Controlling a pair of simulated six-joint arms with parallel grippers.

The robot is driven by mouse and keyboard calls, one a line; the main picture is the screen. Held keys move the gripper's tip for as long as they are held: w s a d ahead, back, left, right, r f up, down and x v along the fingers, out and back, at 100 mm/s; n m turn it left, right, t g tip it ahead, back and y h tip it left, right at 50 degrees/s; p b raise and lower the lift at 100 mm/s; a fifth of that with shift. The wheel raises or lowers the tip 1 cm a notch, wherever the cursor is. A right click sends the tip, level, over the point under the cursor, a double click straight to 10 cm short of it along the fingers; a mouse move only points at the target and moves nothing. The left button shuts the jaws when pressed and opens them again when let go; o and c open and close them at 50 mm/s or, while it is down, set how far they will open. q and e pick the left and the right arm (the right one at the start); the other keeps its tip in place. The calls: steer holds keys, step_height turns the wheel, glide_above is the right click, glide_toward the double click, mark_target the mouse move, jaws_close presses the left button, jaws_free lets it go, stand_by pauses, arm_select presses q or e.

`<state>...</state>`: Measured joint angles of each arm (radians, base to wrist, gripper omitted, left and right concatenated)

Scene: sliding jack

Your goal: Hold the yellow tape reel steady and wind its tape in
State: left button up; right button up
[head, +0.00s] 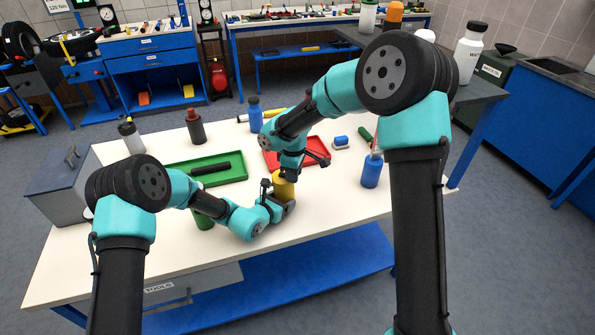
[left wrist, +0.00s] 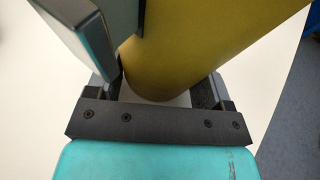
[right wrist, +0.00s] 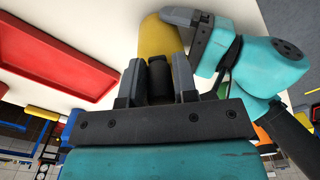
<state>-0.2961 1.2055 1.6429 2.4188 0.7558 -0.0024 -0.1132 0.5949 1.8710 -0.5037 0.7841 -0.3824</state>
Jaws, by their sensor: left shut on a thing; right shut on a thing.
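The yellow tape reel (head: 283,188) stands on the white table near its middle. It also shows large in the left wrist view (left wrist: 205,45) and beyond the fingers in the right wrist view (right wrist: 158,38). My left gripper (head: 279,204) is shut around the reel's yellow body, low down from the front. My right gripper (head: 286,172) is above the reel, with its fingers shut on a dark knob (right wrist: 160,82) at the reel's top. The tape itself is not clearly visible; the grippers hide part of the reel.
A green tray (head: 235,176) with a black cylinder (head: 211,168) lies left of the reel, and a red tray (head: 318,147) behind it. A green cylinder (head: 203,220) stands by my left forearm. A blue bottle (head: 372,171) stands right. The front right table is clear.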

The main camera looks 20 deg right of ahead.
arm_select(q)
steer(key=shift+r, duration=0.15)
arm_select(e)
steer(key=shift+w+d+f+n, duration=0.1)
steer(key=shift+w+n, duration=0.05)
steer(key=shift+n, duration=0.4)
steer(key=shift+w+d+f+n, duration=0.1)
steer(key=shift+w+n, duration=0.05)
steer(key=shift+n, duration=0.4)
arm_select(q)
steer(key=shift+d, duration=0.1)
arm_select(e)
steer(key=shift+w+d+f+n, duration=0.1)
steer(key=shift+w+n, duration=0.15)
steer(key=shift+n, duration=0.75)
steer(key=shift+w+d+f+n, duration=0.1)
steer(key=shift+w+n, duration=0.15)
steer(key=shift+n, duration=0.75)
steer(key=shift+c, duration=0.2)
steer(key=o, duration=0.8)
steer(key=shift+c, duration=0.2)
steer(key=shift+r, duration=0.2)
step_height(320, 180, up, 7)
